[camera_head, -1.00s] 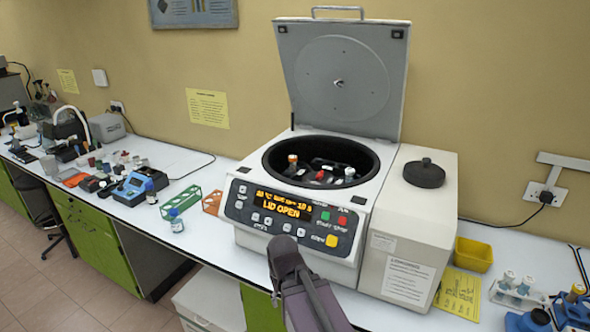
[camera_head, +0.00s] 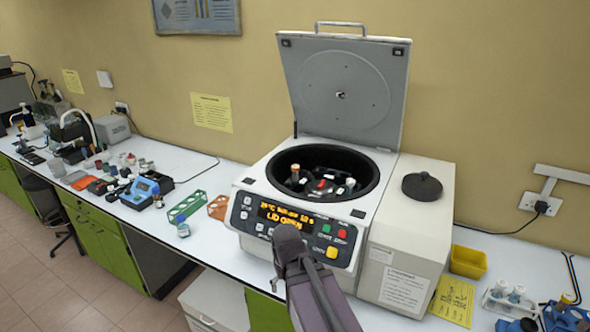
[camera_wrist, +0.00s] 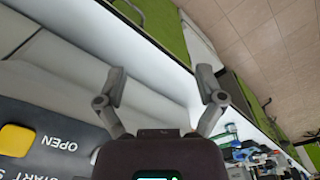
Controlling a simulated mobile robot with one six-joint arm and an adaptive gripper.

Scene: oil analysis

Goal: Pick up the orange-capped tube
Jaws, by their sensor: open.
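A tube with an orange cap (camera_head: 295,169) stands upright in the rotor of the open centrifuge (camera_head: 255,190), at the left of the bowl. Its lower part is hidden. A yellow-orange cap (camera_head: 566,298) also shows at the right edge, above a blue holder. My gripper (camera_wrist: 161,84) is open in the wrist view, its two fingers apart with nothing between them. It is in front of the centrifuge panel, whose yellow OPEN button (camera_wrist: 15,140) shows at the left. In the head view my arm hides the gripper.
The centrifuge lid (camera_head: 345,85) is raised against the wall. Other caps and a red piece (camera_head: 321,185) sit in the rotor. Green (camera_head: 187,206) and orange (camera_head: 217,207) racks stand to the left. A yellow bin (camera_head: 468,262) and a tube rack (camera_head: 509,300) are to the right.

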